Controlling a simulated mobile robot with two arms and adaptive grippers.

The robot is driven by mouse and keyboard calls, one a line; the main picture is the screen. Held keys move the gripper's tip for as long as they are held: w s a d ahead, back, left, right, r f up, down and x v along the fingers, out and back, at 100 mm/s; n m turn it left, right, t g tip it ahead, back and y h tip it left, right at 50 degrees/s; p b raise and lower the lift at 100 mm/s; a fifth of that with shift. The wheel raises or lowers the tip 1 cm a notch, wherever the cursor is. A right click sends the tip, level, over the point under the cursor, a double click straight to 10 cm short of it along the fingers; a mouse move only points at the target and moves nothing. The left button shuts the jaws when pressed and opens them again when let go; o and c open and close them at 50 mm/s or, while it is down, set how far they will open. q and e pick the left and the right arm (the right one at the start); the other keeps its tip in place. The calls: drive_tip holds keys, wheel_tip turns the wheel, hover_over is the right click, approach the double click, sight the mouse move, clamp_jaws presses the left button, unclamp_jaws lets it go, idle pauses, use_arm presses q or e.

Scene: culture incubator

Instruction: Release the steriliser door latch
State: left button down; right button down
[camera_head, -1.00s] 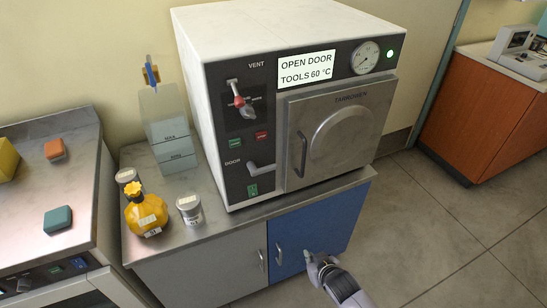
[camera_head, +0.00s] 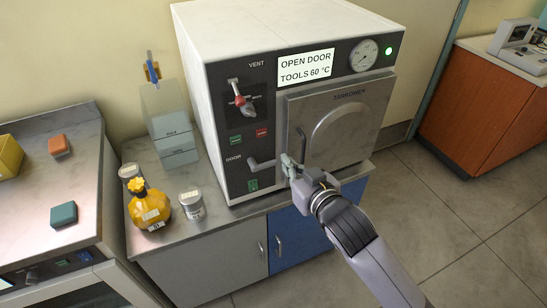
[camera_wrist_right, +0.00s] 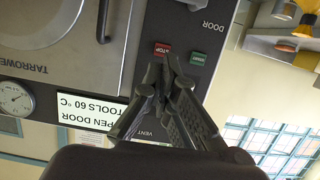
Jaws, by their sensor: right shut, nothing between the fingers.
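The white steriliser (camera_head: 255,30) stands on the counter, its square metal door (camera_head: 345,115) closed. The door latch, a grey lever (camera_head: 262,165), sits left of the door beside the DOOR label and lies roughly level. In the wrist view, which is upside down, a piece of the latch (camera_wrist_right: 195,4) shows at the top edge. My right gripper (camera_head: 288,162) is shut and empty, in front of the door's lower left edge, just right of the lever in the head view. Its closed fingertips (camera_wrist_right: 166,62) also show in the wrist view, apart from the latch. My left gripper is out of view.
The vertical door handle (camera_head: 301,143) is close to my gripper. A vent lever with red (camera_head: 241,101) is above the latch. The display (camera_head: 306,67) reads OPEN DOOR, TOOLS 60 °C. A yellow bottle (camera_head: 149,209) and a small jar (camera_head: 191,206) stand left on the counter.

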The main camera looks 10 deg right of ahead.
drive_tip(key=shift+w, duration=0.1)
drive_tip(key=p+x, duration=0.1)
drive_tip(key=x, duration=0.9)
drive_tip(key=shift+w+f, duration=0.1)
drive_tip(key=shift+w, duration=0.05)
drive_tip(key=shift+s+f+p, duration=0.2)
drive_tip(key=shift+f+p, duration=0.15)
drive_tip(key=shift+f, duration=1.65)
